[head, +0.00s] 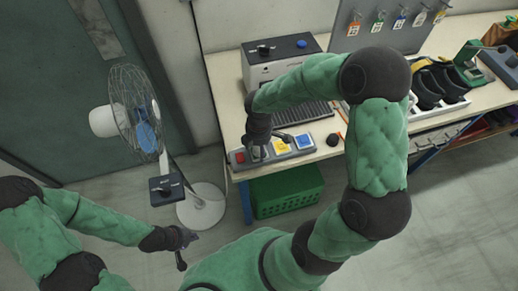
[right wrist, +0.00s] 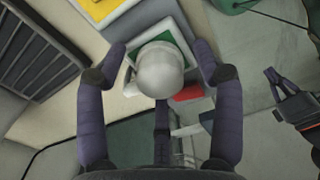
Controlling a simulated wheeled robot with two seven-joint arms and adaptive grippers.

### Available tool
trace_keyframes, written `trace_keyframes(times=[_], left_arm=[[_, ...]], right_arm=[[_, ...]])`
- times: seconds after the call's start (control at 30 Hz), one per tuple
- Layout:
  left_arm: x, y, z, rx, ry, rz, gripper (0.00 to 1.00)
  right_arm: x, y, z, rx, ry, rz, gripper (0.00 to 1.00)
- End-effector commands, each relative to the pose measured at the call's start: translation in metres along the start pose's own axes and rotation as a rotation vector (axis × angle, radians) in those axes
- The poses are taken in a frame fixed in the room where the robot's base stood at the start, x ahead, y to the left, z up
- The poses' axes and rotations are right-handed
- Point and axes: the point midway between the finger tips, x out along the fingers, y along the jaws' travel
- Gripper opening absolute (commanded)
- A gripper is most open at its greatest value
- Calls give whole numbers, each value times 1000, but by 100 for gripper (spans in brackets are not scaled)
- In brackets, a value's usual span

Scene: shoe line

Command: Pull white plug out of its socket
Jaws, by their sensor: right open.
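The white plug (right wrist: 161,70) sits in a green socket (right wrist: 187,37) in the right wrist view. My right gripper (right wrist: 161,62) is open, with one finger on each side of the plug. Whether the fingers touch it I cannot tell. In the head view, my right gripper (head: 257,147) is over the left part of the socket strip (head: 262,163), largely hiding the plug and its socket. My left gripper (head: 182,247) hangs low near the fan's foot, away from the strip; its jaws are too small to read.
Yellow (head: 282,146) and blue (head: 305,142) sockets lie right of the plug, and a red switch (head: 239,157) left. A grey box (head: 280,60) stands behind. The fan (head: 137,115) stands left of the table; a green crate (head: 287,192) is underneath.

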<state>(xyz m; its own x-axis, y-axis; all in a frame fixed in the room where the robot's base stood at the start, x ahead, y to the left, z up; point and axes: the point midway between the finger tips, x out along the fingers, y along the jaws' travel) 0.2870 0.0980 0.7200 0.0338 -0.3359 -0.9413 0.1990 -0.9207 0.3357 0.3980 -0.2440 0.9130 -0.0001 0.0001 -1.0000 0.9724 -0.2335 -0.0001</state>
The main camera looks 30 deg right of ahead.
Motion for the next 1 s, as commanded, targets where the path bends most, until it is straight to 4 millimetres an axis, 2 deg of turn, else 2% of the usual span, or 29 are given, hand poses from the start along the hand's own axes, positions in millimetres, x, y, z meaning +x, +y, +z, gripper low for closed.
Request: trace_keyframes(times=[0.27,0.37,0.5,0.53,1.0], left_arm=[[-2,0,0,0,0,0,0],[-2,0,0,0,0,0,0],[-2,0,0,0,0,0,0],[-2,0,0,0,0,0,0],[-8,3,0,0,0,0,0]], right_arm=[[0,0,0,0,0,0,68],[0,0,0,0,0,0,45],[0,0,0,0,0,0,6],[0,0,0,0,0,0,0],[-9,0,0,0,0,1,0]])
